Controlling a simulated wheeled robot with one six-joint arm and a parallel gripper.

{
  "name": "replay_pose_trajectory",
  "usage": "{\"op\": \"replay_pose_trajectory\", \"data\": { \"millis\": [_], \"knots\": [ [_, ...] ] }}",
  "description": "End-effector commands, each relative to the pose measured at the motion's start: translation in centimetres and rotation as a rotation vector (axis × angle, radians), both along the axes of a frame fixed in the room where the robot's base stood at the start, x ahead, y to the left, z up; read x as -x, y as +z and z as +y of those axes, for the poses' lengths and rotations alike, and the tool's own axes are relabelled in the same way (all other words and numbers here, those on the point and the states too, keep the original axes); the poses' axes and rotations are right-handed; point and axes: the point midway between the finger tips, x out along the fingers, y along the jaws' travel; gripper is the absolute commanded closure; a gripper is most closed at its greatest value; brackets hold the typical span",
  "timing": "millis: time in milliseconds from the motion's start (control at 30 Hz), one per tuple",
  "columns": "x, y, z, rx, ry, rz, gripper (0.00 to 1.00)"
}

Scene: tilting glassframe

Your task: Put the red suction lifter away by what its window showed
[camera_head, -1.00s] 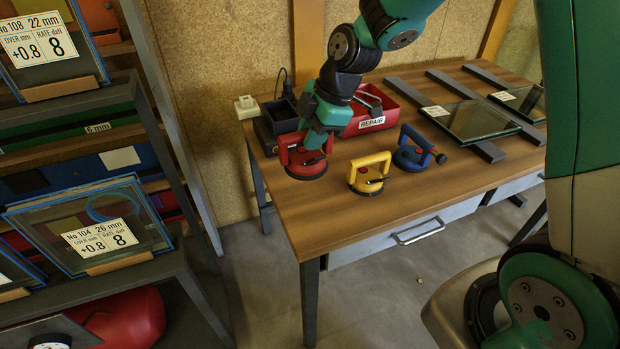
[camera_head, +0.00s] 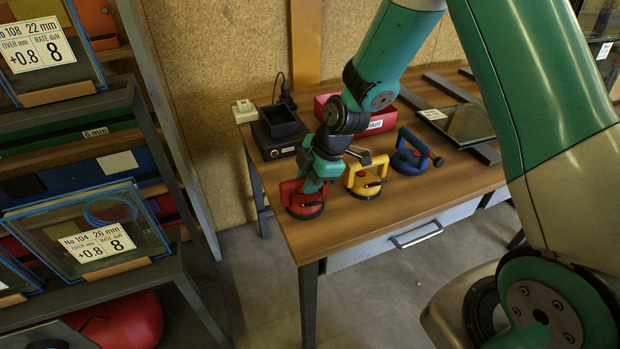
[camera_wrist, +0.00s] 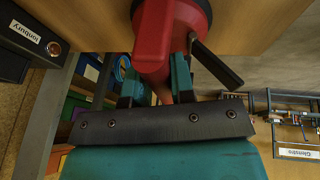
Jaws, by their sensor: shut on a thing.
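The red suction lifter (camera_head: 295,198) is at the near left corner of the wooden table, a little left of the yellow lifter. My gripper (camera_head: 317,178) is shut on its handle from above. In the wrist view the red handle (camera_wrist: 154,40) runs between my fingers, and a black lever sticks out at its side. The lifter looks upright; I cannot tell whether its pad touches the tabletop. Its window cannot be read here. A red bin (camera_head: 375,125), whose label is partly covered by my arm, stands behind. A black open tray sits on a dark box (camera_head: 283,148) at the back left.
A yellow lifter (camera_head: 366,188) and a blue lifter (camera_head: 408,160) stand close by on the right. A glass pane (camera_head: 466,124) lies on dark bars further right. A shelf rack with labelled panes (camera_head: 100,240) stands left, across a floor gap.

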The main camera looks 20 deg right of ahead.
Motion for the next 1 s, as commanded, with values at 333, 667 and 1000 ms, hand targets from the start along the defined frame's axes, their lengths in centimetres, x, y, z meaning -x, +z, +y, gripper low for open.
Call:
{"op": "replay_pose_trajectory", "data": {
  "millis": [333,667,1000],
  "knots": [
    [0.0,-0.2,0.0,0.0,0.0,0.001,0.52],
    [0.2,2.0,-0.6,-0.001,-0.001,-0.005,0.52],
    [1.6,8.7,-3.1,0.0,-0.001,-0.004,0.52]
  ]
}}
